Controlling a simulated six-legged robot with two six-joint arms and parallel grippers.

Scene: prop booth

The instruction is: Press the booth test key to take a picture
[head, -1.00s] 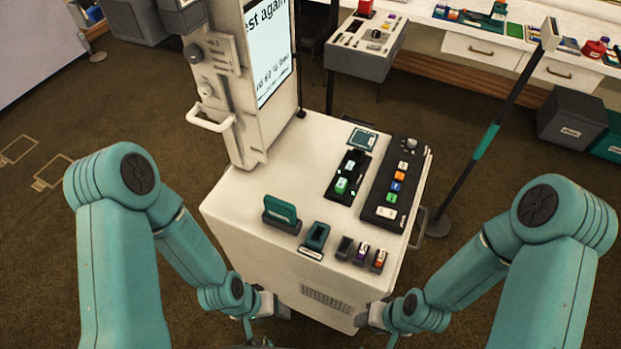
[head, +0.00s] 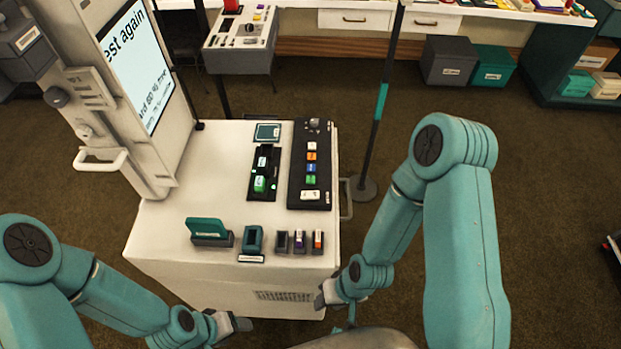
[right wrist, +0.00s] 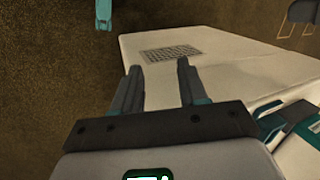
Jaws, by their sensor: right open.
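A white booth cart (head: 225,170) stands in front of me. Its tall screen (head: 134,63) shows partly cut-off text reading "est again". A black key panel (head: 296,190) at the right of the top carries white, orange, blue and green keys and a wider white key (head: 310,195). I cannot read which is the test key. My left gripper (head: 238,324) is low before the cart's front; its jaw opening is unclear. My right gripper (head: 322,298) is low by the cart's front right corner; the right wrist view shows its fingers (right wrist: 160,70) apart and empty.
A black tray (head: 260,190) with a green-lit block lies left of the panel. A teal card holder (head: 209,230) and several small holders line the front edge. A post (head: 380,105) stands right of the cart. A grey console (head: 240,50) is behind. Open floor lies to the right.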

